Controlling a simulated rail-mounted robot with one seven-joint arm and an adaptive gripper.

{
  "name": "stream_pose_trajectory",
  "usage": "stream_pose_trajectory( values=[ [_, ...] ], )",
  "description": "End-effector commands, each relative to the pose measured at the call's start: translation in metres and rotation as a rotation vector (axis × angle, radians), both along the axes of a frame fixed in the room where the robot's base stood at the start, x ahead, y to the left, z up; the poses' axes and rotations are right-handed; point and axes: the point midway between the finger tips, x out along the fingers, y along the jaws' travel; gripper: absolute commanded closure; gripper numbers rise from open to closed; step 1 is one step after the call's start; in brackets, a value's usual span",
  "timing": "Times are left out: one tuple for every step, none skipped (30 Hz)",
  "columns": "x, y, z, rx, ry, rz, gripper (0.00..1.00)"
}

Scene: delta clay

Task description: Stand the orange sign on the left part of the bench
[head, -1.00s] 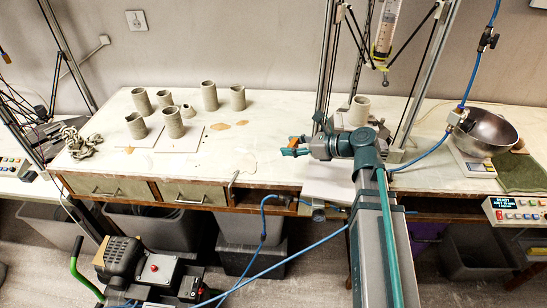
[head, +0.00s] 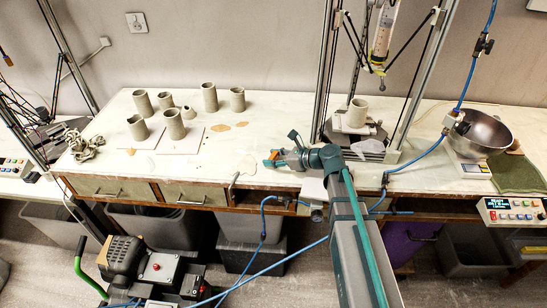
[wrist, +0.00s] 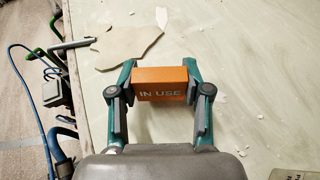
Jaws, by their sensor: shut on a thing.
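The orange sign (wrist: 162,84), marked "IN USE", is gripped between the two fingers of my gripper (wrist: 162,88) in the wrist view. It lies across the gap with a finger pressed on each end. In the head view, my gripper (head: 270,160) is over the front middle of the bench (head: 220,170), pointing left, and only a small bit of orange (head: 274,154) shows at its tip. I cannot tell whether the sign touches the bench top.
A clay scrap (wrist: 127,42) lies close beyond the sign. A delta frame (head: 325,70) stands to the right.

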Motion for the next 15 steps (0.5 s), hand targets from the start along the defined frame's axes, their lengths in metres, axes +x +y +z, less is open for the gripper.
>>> stream_pose_trajectory(
  values=[
    [0.0003, -0.0001, -0.0025, 0.0, 0.001, 0.0, 0.76],
    [0.0003, -0.0001, -0.0041, 0.0, 0.0, 0.0, 0.76],
    [0.0002, -0.0002, -0.0055, 0.0, 0.0, -0.001, 0.76],
    [0.0002, -0.0002, -0.006, 0.001, -0.001, -0.001, 0.76],
    [0.0001, -0.0002, -0.0062, 0.001, -0.001, -0.001, 0.76],
    [0.0001, -0.0002, -0.0061, 0.001, -0.001, -0.001, 0.76],
    [0.0001, -0.0002, -0.0061, 0.001, -0.001, -0.001, 0.76],
    [0.0002, -0.0002, -0.006, 0.001, -0.001, -0.001, 0.76],
    [0.0001, -0.0003, -0.006, 0.001, -0.001, -0.001, 0.76],
    [0.0001, -0.0003, -0.0062, 0.001, -0.001, -0.001, 0.76],
    [0.0001, -0.0002, -0.0066, 0.001, -0.001, -0.001, 0.76],
    [0.0001, -0.0002, -0.0077, 0.001, -0.001, -0.001, 0.76],
    [0.0002, -0.0003, -0.0087, 0.001, -0.001, -0.001, 0.76],
    [0.0002, -0.0003, -0.0096, 0.001, -0.001, -0.001, 0.76],
    [0.0001, -0.0003, -0.0094, 0.001, -0.001, -0.001, 0.49]
  ],
)
